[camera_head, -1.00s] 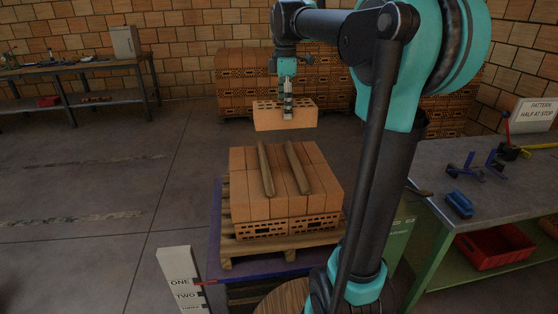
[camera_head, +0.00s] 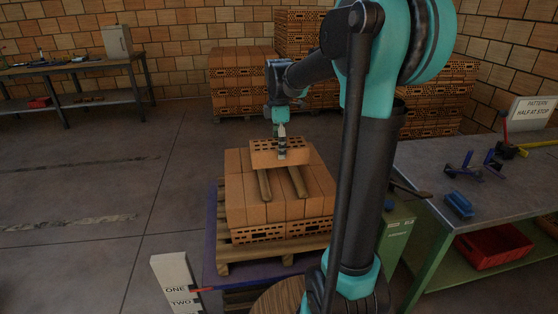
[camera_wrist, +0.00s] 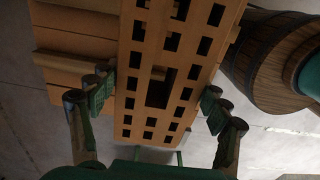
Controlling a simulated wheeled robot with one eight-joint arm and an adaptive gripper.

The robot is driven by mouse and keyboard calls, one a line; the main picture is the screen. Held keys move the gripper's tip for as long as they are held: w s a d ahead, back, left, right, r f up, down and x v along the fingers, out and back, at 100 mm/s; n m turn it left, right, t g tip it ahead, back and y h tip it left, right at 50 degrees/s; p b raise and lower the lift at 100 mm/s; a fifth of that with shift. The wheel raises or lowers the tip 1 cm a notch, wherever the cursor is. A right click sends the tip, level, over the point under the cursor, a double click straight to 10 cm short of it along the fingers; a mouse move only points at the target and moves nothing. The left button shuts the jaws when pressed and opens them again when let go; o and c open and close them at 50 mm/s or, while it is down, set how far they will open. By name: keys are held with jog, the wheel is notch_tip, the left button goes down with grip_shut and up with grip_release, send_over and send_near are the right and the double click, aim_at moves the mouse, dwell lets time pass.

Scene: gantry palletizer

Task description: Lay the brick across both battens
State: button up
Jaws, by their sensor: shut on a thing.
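The orange perforated brick (camera_head: 300,158) is level above the far part of the stack, spanning both battens. Whether it touches them or hangs just above is unclear. The left batten (camera_head: 265,188) and right batten (camera_head: 298,183) lie roughly parallel on the brick stack (camera_head: 236,205), their near ends showing and their far parts hidden by the brick. My gripper (camera_head: 282,152) points down and is shut on the brick at its middle. In the wrist view, the brick's holed top (camera_wrist: 128,88) lies between the fingers of my gripper (camera_wrist: 157,102).
The stack sits on a wooden pallet (camera_head: 228,252) on a blue platform. A barrel (camera_head: 285,297) stands in front and a marked white post (camera_head: 174,272) at front left. A workbench (camera_head: 420,165) with tools is at right. Brick piles (camera_head: 240,82) stand behind.

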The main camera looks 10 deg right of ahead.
jog(key=shift+f, duration=2.7)
jog(key=shift+f, duration=0.1)
jog(key=o, duration=1.9)
notch_tip(320, 180, up, 12)
jog(key=shift+r, duration=0.1)
jog(key=shift+s, duration=0.15)
